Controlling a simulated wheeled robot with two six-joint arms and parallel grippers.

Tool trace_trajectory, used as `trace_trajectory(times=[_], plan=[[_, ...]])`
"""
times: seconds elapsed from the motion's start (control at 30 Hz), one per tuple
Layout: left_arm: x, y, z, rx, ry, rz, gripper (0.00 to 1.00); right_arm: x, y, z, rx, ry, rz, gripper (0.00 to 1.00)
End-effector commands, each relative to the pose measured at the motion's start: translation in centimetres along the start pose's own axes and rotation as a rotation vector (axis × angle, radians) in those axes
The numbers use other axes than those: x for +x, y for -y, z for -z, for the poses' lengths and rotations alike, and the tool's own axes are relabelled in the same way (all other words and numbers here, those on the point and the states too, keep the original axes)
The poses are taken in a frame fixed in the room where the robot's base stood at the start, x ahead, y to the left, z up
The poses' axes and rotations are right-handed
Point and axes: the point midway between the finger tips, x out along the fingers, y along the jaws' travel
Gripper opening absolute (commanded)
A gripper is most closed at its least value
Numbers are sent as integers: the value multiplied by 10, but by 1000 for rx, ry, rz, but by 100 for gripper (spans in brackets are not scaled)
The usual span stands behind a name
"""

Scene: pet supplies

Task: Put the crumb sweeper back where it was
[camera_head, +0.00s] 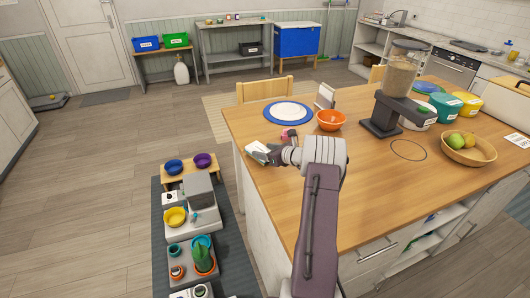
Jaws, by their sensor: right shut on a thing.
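My right gripper (268,155) reaches over the left edge of the wooden table (350,190) and is shut on a small whitish item (256,147), which appears to be the crumb sweeper. The gripper partly hides it, and I cannot tell whether it touches the tabletop. A small pink-red object (289,133) lies on the table just behind the gripper. My left gripper is not in view.
A blue-rimmed plate (288,112), an orange bowl (330,120), a dispenser (402,75), a black ring (408,150) and a fruit bowl (469,148) are on the table. The table's front middle is clear. Pet bowls and a feeder stand on a floor mat (165,245) at left.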

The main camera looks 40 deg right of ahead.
Motion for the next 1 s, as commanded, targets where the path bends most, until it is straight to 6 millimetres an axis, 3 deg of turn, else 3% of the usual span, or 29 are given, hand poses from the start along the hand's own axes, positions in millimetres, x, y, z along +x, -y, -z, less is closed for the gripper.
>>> trace_trajectory(times=[0.4,0.43,0.5,0.87,1.0], plan=[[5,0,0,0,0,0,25,4,0,8,-1,2,1,10],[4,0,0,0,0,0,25,3,0,7,-1,1,0,67],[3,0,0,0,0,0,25,3,0,7,-1,1,0,83],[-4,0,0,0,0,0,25,0,0,0,-1,2,1,83],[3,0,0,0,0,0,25,-29,2,4,0,2,5,83]])
